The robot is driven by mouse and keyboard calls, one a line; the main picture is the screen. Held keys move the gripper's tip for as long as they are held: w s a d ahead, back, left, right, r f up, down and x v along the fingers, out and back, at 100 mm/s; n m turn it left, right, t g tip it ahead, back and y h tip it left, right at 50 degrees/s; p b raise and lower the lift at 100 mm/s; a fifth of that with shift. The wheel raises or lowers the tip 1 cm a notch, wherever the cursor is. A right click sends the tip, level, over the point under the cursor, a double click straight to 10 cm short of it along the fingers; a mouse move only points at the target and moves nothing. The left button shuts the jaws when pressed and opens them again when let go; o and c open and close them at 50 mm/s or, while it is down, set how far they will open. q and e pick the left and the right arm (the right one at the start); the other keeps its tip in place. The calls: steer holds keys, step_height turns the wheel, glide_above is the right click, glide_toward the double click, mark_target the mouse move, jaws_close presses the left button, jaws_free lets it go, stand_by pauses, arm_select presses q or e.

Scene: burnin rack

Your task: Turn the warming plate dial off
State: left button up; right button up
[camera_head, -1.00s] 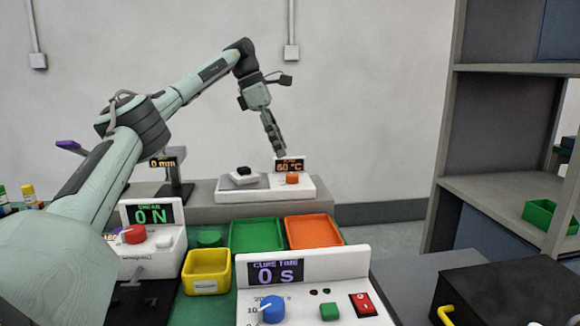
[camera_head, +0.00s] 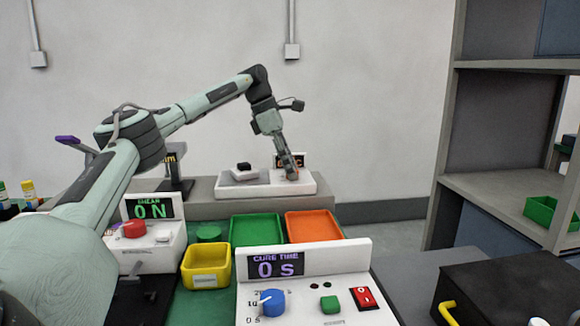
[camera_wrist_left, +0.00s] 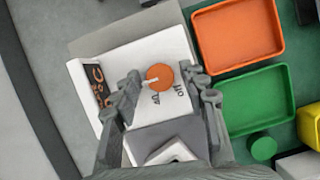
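The warming plate (camera_head: 308,188) is a low white unit on the grey bench at the back, with a small display (camera_head: 281,161) partly hidden by my gripper. Its orange dial (camera_wrist_left: 159,77) shows in the left wrist view, with a pale pointer mark and dark labels beside it that I cannot read clearly. My left gripper (camera_head: 291,176) is over the dial, which it hides in the head view. In the left wrist view its fingers (camera_wrist_left: 167,88) are spread, one to each side of the dial; contact cannot be told. My right gripper is out of view.
A green tray (camera_head: 257,243) and an orange tray (camera_head: 335,227) lie in front of the plate. A yellow bin (camera_head: 208,286), a shear unit (camera_head: 178,252) and a cure-time panel (camera_head: 350,257) stand nearer. A shelf (camera_head: 500,191) is at right.

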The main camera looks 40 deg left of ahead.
arm_select(q)
jaws_close()
